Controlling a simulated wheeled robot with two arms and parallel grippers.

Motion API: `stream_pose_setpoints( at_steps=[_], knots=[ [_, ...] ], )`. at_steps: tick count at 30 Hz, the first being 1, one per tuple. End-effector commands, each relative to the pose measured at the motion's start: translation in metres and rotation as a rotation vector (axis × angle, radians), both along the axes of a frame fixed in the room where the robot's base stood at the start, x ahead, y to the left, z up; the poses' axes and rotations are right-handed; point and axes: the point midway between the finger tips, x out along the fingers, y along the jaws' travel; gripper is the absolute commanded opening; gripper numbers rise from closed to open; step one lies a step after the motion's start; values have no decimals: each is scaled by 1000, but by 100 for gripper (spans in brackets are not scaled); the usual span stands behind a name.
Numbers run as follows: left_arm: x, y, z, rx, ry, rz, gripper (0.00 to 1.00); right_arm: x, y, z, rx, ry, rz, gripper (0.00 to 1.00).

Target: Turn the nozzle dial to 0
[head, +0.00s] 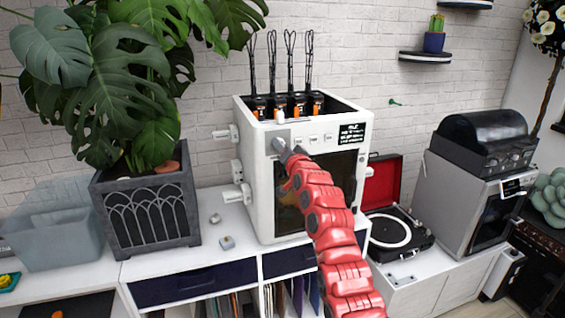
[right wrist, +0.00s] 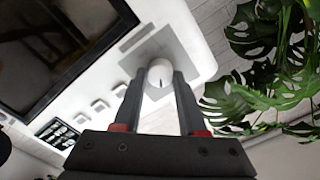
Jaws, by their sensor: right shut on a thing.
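The nozzle dial (right wrist: 160,73) is a round white knob with a dark pointer mark, on a grey square plate (right wrist: 178,48) in the right wrist view. It sits on the upper front of the white 3D printer (head: 262,185), near its left corner in the head view. My right gripper (right wrist: 160,80) is shut on the dial, one dark finger on each side of it. In the head view my red right arm reaches up to the printer, and its gripper (head: 281,147) covers the dial. I cannot read any number by the dial. My left gripper is not in view.
Several white buttons (head: 313,138) and a small display (head: 351,133) lie right of the dial. A potted monstera (head: 150,210) stands left of the printer. A record player (head: 397,232) with a red lid stands at the right. Two small objects lie on the white cabinet.

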Motion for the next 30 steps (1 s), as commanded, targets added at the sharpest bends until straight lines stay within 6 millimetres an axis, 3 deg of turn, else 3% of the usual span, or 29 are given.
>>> stream_pose_setpoints(
  at_steps=[1, 3, 12, 21, 30],
  knots=[
    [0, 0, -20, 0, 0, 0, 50, 0, 1, -11, -42, -13, 1, 0],
    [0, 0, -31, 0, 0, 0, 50, 0, 1, -11, -104, -32, 1, 0],
    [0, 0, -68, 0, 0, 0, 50, 0, 1, -9, -338, -103, 3, 0],
    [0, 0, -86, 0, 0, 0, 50, 0, 1, -6, -480, -147, 3, 0],
    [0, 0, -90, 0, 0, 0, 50, 0, 1, -5, -527, -162, 4, 0]
  ],
)
